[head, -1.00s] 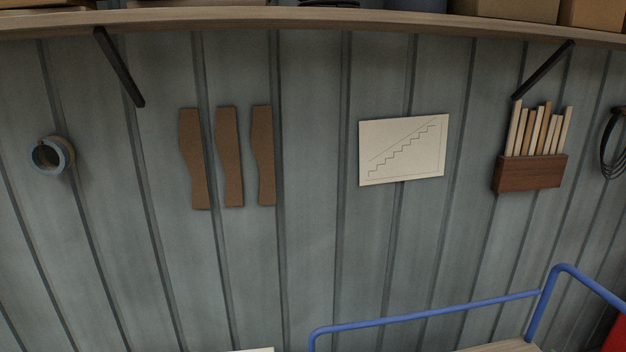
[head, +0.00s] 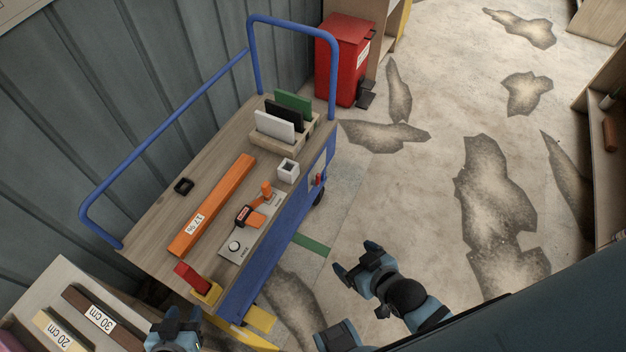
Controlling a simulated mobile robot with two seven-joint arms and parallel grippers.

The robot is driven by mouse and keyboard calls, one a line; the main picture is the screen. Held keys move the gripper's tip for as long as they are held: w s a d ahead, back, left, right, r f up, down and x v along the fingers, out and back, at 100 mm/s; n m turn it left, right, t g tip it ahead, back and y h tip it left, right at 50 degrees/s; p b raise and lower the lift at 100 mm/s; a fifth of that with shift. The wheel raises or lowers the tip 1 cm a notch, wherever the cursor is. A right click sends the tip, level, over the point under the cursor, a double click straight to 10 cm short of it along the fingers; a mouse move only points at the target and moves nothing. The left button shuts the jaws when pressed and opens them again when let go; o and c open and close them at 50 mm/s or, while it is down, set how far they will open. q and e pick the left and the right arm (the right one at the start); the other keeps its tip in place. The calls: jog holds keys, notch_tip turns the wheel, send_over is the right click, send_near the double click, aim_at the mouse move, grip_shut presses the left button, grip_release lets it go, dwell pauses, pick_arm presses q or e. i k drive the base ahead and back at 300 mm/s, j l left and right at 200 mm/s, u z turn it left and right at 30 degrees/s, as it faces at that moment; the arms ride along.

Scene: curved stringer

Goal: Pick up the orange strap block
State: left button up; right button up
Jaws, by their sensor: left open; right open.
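A small orange and black block with an orange strap (head: 247,215) lies on a grey plate (head: 236,244) near the front edge of the cart's wooden top; I take it for the orange strap block. A short orange peg (head: 267,189) stands just behind it. My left gripper (head: 178,322) is at the bottom edge, open, below and left of the block and apart from it; its lower part is cut off. My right gripper (head: 356,268) is open and empty above the floor, to the right of the cart and well apart from the block.
The blue-railed cart (head: 150,252) also carries a long orange bar (head: 213,205), a white square cup (head: 288,171), a black ring (head: 184,187) and a rack of upright cards (head: 276,126). A red bin (head: 341,58) stands behind. Labelled boards (head: 98,315) lie at lower left.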

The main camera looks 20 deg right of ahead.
aim_at(267, 190)
jog(key=z, duration=0.15)
jog(key=i+l, duration=0.1)
jog(key=l, duration=0.35)
jog(key=i+l, duration=0.1)
jog(key=l, duration=0.4)
jog(key=i+l, duration=0.1)
jog(key=l, duration=0.35)
jog(key=l+u, duration=0.1)
jog(key=u, duration=0.35)
jog(key=l+u, duration=0.15)
jog(key=u, duration=0.3)
jog(key=l+u, duration=0.1)
jog(key=u, duration=1.05)
